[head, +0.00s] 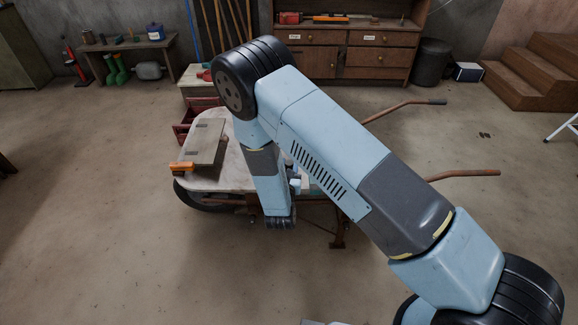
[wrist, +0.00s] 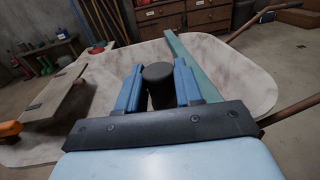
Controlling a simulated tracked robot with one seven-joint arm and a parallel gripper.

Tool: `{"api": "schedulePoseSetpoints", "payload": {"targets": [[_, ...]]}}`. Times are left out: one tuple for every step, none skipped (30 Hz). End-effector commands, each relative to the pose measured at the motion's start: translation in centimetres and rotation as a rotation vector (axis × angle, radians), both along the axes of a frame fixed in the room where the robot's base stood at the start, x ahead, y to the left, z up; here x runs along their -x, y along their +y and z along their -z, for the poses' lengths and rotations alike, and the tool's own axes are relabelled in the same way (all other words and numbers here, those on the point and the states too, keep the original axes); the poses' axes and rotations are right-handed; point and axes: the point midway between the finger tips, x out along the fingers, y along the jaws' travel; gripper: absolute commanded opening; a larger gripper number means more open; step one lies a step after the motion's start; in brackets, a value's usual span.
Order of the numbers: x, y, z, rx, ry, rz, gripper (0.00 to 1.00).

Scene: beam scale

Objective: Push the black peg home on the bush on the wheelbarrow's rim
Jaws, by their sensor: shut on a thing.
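In the wrist view, my gripper (wrist: 158,88) has its two blue fingers on either side of a dark, round-topped black peg (wrist: 158,72) and is shut on it. The peg stands between the fingers with its top showing; its lower end is hidden by my gripper. The bush cannot be made out. The wheelbarrow (head: 228,178) has a pale, worn tray; its tray also shows in the wrist view (wrist: 235,65) beyond my gripper. In the head view my arm reaches down at the wheelbarrow's near side and hides the peg.
A greenish beam (wrist: 188,62) runs across the tray just right of the fingers. A board (head: 207,143) with an orange clamp (head: 182,167) lies on the tray's left. Wheelbarrow handles (head: 462,175) stick out right. The floor in front is clear.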

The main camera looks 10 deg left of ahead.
Motion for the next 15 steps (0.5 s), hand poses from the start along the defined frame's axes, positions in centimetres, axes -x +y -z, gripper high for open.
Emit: {"api": "schedulePoseSetpoints", "payload": {"targets": [[0.0,-0.1,0.4,0.001,0.001,0.001,0.06],[0.0,-0.1,0.6,0.002,0.001,0.001,0.06],[0.0,-0.1,0.9,0.002,0.001,0.001,0.06],[0.0,-0.1,1.1,0.002,0.001,0.001,0.06],[0.0,-0.1,1.3,0.001,0.001,0.001,0.06],[0.0,-0.1,1.6,0.001,0.0,0.001,0.06],[0.0,-0.1,1.9,0.001,0.0,0.001,0.06],[0.0,-0.1,2.1,0.001,0.0,0.001,0.06],[0.0,-0.1,2.5,0.001,0.0,0.001,0.06],[0.0,-0.1,2.7,0.001,0.0,0.001,0.06],[0.0,-0.1,2.9,0.0,0.0,0.001,0.06],[0.0,-0.1,3.2,0.001,0.0,0.001,0.06],[0.0,-0.1,3.5,0.001,0.0,0.001,0.06],[0.0,-0.1,3.7,0.001,0.0,0.001,0.06],[-0.1,-0.1,4.1,0.001,0.0,0.001,0.06]]}}
